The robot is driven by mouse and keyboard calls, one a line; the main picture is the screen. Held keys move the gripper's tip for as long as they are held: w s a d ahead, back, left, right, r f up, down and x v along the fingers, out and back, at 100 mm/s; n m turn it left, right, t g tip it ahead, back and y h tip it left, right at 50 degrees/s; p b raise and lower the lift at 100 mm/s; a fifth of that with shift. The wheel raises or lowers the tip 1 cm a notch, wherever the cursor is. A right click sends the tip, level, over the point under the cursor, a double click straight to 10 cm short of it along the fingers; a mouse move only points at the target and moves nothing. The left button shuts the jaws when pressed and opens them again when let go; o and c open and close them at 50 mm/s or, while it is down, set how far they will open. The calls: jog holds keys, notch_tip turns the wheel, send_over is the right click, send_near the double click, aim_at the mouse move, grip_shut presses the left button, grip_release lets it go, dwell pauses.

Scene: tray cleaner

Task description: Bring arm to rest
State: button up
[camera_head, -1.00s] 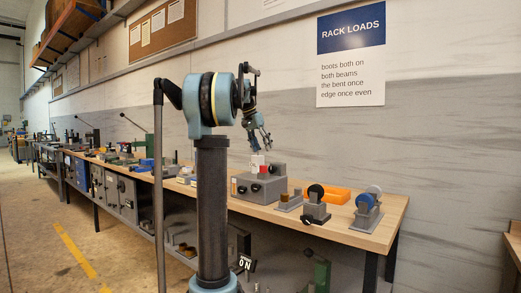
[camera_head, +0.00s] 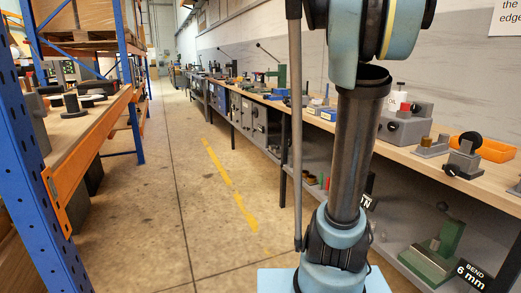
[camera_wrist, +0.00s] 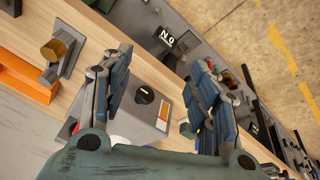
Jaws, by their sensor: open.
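My gripper (camera_wrist: 162,65) is open in the wrist view, its two jointed fingers spread apart with nothing held between them. It points down over the wooden workbench (camera_wrist: 95,62). Below it, between the fingers, is a grey box (camera_wrist: 143,107) with a black knob. In the head view my arm's column and lower joints stand in front of the bench, and the gripper itself is out of the picture above. The same grey box (camera_head: 404,128) shows on the bench just right of my arm.
An orange tray (camera_head: 487,149) and a small grey fixture (camera_head: 463,162) sit on the bench at right. A green block stand (camera_head: 440,245) is on the lower shelf. A blue-framed rack (camera_head: 40,170) stands at left. The floor aisle (camera_head: 175,190) between is clear.

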jog(key=s+a+f+n+y, duration=0.1)
jog(key=s+a+f+n, duration=0.1)
jog(key=s+a+f, duration=0.4)
jog(key=s+a+f+n+y, duration=0.1)
jog(key=s+a+f+n, duration=0.2)
jog(key=s+a+f, duration=0.4)
jog(key=s+a+f+n+y, duration=0.1)
jog(key=s+a+f+n, duration=0.2)
jog(key=s+a+f, duration=0.3)
jog(key=s+f, duration=0.4)
jog(key=f, duration=0.6)
jog(key=shift+a+f+t, duration=0.25)
jog(key=shift+a+t, duration=0.05)
jog(key=shift+a, duration=0.05)
jog(key=shift+w, duration=0.1)
jog(key=shift+w+f, duration=0.2)
jog(key=shift+w, duration=0.25)
